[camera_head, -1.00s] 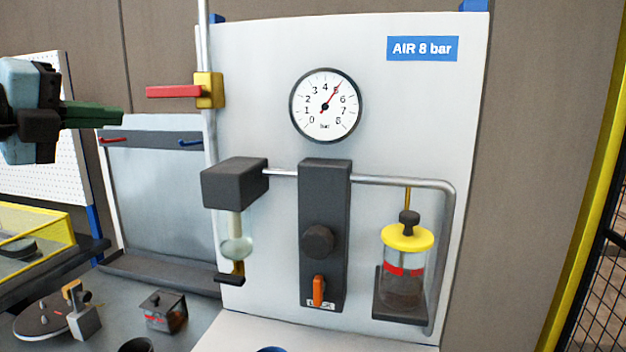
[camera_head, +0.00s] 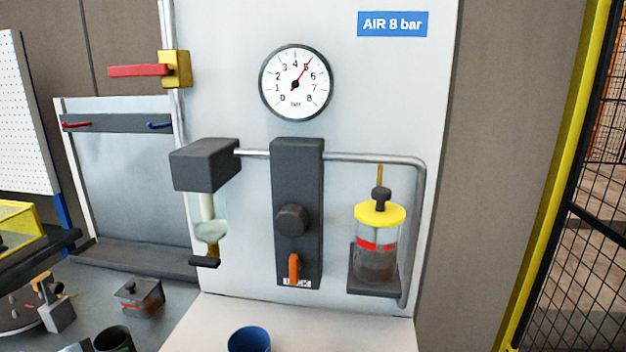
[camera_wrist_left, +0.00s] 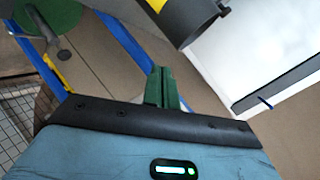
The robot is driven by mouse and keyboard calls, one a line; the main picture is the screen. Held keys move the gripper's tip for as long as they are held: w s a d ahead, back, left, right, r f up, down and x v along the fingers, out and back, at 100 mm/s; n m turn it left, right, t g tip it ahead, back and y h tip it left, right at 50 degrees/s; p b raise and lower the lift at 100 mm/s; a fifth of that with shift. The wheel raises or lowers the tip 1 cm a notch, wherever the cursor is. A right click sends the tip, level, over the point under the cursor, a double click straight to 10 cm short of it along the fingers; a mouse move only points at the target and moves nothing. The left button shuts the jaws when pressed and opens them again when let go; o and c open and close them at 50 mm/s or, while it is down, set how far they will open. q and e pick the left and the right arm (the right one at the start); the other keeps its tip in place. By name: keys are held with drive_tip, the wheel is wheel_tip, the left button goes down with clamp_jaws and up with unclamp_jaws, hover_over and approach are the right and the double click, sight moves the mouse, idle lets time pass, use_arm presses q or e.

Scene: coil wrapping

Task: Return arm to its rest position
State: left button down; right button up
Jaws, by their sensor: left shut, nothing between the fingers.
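My left gripper (camera_wrist_left: 162,88) shows in the left wrist view, its green fingers shut together with nothing between them. It is out of the head view. My right gripper is in neither view. In the head view the air panel (camera_head: 390,100) stands upright with a round gauge (camera_head: 296,83), whose red needle points near 5. A red lever (camera_head: 140,70) on a yellow valve lies level to the left. A dark regulator block (camera_head: 297,185) carries a round knob and an orange lever (camera_head: 293,268). A yellow-topped jar (camera_head: 378,245) sits at the right.
A blue cup (camera_head: 249,340) and a dark cup (camera_head: 114,339) stand at the front edge. A small grey box (camera_head: 138,297) sits on the bench. A yellow post and mesh fence (camera_head: 585,220) stand at the right. In the wrist view a dark cylinder (camera_wrist_left: 188,18) is near the fingers.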

use_arm(q)
drive_tip(key=s+d+f+n+g+y, duration=0.1)
drive_tip(key=s+d+f+n+g, duration=0.25)
drive_tip(key=s+f, duration=0.6)
drive_tip(key=s+d+f+n+g, duration=0.2)
drive_tip(key=s+d+f+g, duration=0.15)
drive_tip(key=s, duration=0.35)
drive_tip(key=s+d+f+n+g, duration=0.2)
drive_tip(key=s+d+f+n, duration=0.15)
drive_tip(key=s, duration=0.35)
drive_tip(key=s+d+f+n+g, duration=0.1)
drive_tip(key=s+d+f+g, duration=0.15)
drive_tip(key=s+d, duration=0.4)
drive_tip(key=w+d+f+t+h, duration=0.1)
drive_tip(key=w+f+t+h, duration=0.1)
drive_tip(key=w+f+t, duration=0.3)
drive_tip(key=shift+w+f+t, duration=0.2)
drive_tip(key=shift+f+t, duration=1.25)
drive_tip(key=shift+f, duration=1)
